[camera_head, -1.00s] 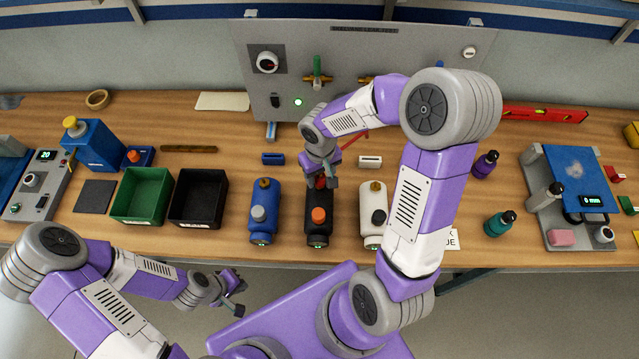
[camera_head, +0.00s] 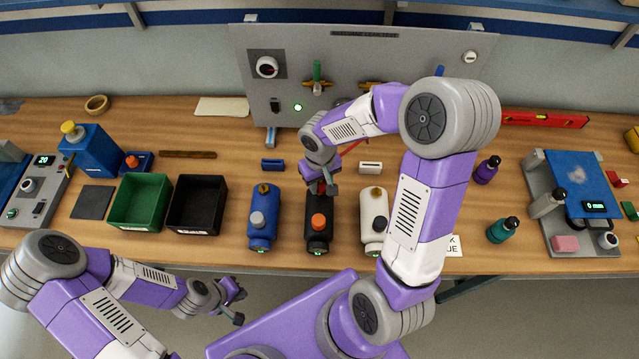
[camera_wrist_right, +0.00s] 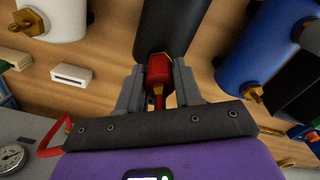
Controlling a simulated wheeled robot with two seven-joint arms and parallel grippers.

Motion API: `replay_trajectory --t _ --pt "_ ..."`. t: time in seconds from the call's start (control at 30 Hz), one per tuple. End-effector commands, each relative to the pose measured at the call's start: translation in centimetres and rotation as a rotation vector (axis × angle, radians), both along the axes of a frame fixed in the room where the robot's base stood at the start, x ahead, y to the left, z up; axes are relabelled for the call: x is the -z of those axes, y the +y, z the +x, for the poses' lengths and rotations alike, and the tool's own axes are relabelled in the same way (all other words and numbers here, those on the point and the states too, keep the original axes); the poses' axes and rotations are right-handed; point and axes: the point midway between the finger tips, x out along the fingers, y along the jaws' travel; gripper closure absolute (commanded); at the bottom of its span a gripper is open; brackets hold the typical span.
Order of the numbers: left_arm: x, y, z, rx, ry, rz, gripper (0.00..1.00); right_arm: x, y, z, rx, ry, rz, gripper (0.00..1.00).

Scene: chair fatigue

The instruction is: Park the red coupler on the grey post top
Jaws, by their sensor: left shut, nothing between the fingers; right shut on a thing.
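The red coupler (camera_wrist_right: 158,74) is between the fingers of my right gripper (camera_wrist_right: 158,92) in the right wrist view. It sits at the brass-fitted end of the black cylinder (camera_wrist_right: 172,25); I cannot tell whether it is seated or only touching. My left gripper (camera_head: 238,301) is shut and empty, in front of the bench edge. A short grey-blue post (camera_head: 271,136) stands by the panel foot; I cannot tell whether it is the named post.
A blue cylinder (camera_head: 262,216) and a white cylinder (camera_head: 374,220) flank the black one closely. The grey panel (camera_head: 380,60) stands behind. Green (camera_head: 141,202) and black (camera_head: 198,205) bins are at left.

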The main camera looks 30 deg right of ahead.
Motion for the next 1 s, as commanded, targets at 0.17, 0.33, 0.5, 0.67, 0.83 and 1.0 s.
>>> replay_trajectory --t 0.17,0.33,0.5,0.67,0.83,1.0 --pt "-0.4 0.0 0.0 0.0 0.0 0.0 1.0 -0.6 0.0 0.0 -0.001 0.0 -0.001 1.0" --pt "-0.8 0.0 0.0 0.0 0.0 0.0 1.0 -1.2 0.0 0.0 -0.001 0.0 -0.001 1.0" --pt "-1.2 0.0 0.0 0.0 0.0 0.0 1.0 -1.8 0.0 0.0 0.0 0.0 -0.001 1.0" --pt "-1.6 0.0 0.0 0.0 0.0 0.0 1.0 -2.4 0.0 0.0 0.0 -0.001 0.0 1.0" --pt "-2.0 0.0 0.0 0.0 0.0 0.0 1.0 -3.0 0.0 0.0 0.001 -0.001 0.0 1.0" --pt "-2.2 0.0 0.0 0.0 0.0 0.0 1.0 -3.3 0.0 0.0 0.0 -0.001 0.0 1.0"
